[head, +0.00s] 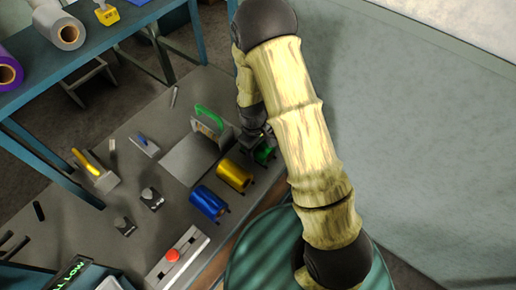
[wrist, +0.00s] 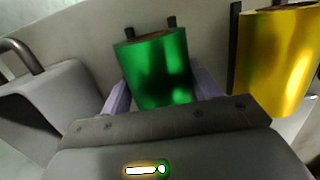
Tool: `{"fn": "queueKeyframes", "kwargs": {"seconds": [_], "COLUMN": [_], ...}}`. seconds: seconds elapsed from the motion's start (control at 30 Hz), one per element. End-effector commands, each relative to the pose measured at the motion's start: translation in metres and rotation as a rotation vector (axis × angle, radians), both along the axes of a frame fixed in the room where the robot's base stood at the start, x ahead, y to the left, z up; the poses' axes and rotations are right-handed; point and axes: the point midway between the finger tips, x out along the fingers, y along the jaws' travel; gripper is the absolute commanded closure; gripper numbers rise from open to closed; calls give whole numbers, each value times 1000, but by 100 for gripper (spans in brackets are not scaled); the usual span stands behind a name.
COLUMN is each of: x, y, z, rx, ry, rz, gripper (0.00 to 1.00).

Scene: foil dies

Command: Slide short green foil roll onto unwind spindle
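The short green foil roll (wrist: 157,70) stands between the two pale purple fingers of my gripper (wrist: 160,88) in the wrist view. The fingers flank its sides; whether they press on it or leave a small gap I cannot tell. Two dark posts show just behind the roll. In the head view the green roll (head: 264,156) is partly hidden under my gripper (head: 257,142), at the right edge of the bench beside the gold roll. I cannot pick out the unwind spindle with certainty in either view.
A gold roll (head: 234,175) and a blue roll (head: 208,202) lie in a row beside the green one. The gold roll (wrist: 278,62) is close on the right in the wrist view.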

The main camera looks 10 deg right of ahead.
Motion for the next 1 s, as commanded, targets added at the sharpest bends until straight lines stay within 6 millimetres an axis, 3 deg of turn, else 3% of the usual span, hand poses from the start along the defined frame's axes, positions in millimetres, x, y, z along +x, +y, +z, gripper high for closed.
{"fn": "queueKeyframes", "kwargs": {"seconds": [0.03, 0.1, 0.47, 1.0], "x": [0, 0, 1, 1], "y": [0, 0, 0, 0], "z": [0, 0, 9, 95], "rx": [0, 0, 1, 1], "ry": [0, -1, -4, -3], "rz": [0, 0, 0, 0], "gripper": [60, 71, 70, 70]}}
